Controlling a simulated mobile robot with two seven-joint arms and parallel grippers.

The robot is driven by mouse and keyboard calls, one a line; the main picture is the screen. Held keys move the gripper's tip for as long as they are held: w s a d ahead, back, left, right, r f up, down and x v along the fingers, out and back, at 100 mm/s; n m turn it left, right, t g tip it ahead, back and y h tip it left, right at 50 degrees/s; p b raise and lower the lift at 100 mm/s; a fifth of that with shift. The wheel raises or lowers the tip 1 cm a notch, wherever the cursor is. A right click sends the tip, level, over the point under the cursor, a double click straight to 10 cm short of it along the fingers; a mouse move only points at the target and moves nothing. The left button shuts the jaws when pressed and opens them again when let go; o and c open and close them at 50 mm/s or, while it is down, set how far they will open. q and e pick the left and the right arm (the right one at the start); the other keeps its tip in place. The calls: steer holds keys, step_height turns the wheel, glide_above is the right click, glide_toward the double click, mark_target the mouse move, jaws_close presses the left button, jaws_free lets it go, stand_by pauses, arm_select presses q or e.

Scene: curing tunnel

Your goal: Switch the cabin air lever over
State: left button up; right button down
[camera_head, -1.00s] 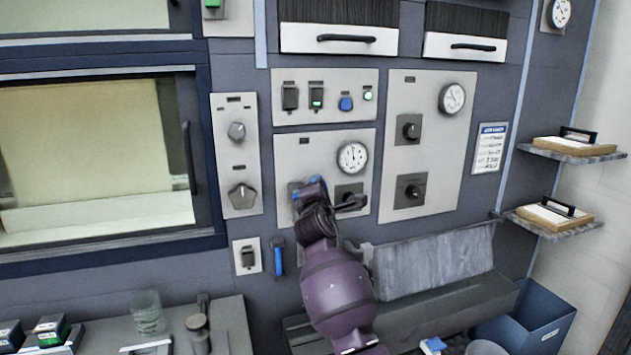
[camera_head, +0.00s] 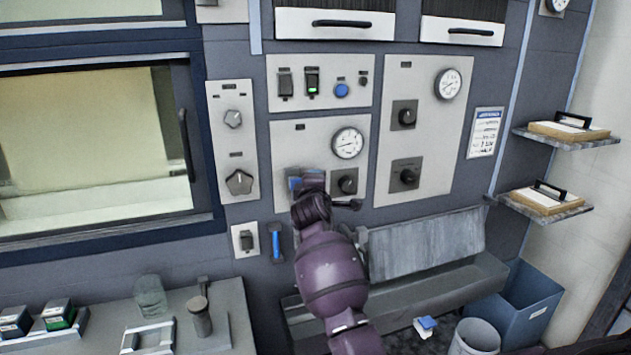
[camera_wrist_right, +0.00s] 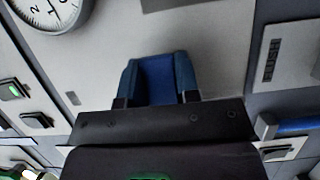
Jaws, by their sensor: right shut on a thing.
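The lower middle light panel (camera_head: 290,142) carries a round gauge (camera_head: 347,143), a black knob (camera_head: 346,181) and a blue lever, mostly hidden by my gripper in the head view. My right gripper (camera_head: 309,182) is at this lever, left of the black knob. In the right wrist view the blue lever handle (camera_wrist_right: 154,76) stands between the fingers of my right gripper (camera_wrist_right: 155,97), which is shut on it. The lever's base and any label are hidden, so its exact position is hard to tell. My left gripper is not in view.
Above is a panel with black switches, a blue button (camera_head: 341,90) and a dark small lamp (camera_head: 363,80). A panel with two black knobs (camera_head: 405,174) is at right. A grey trough (camera_head: 400,298) and a blue bin (camera_head: 528,307) lie below. A bench with a jar (camera_head: 150,297) is lower left.

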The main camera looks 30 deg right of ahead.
steer(key=c, duration=0.8)
jaws_free()
steer(key=shift+c, duration=0.2)
steer(key=v, duration=1.1)
steer(key=shift+d, duration=0.1)
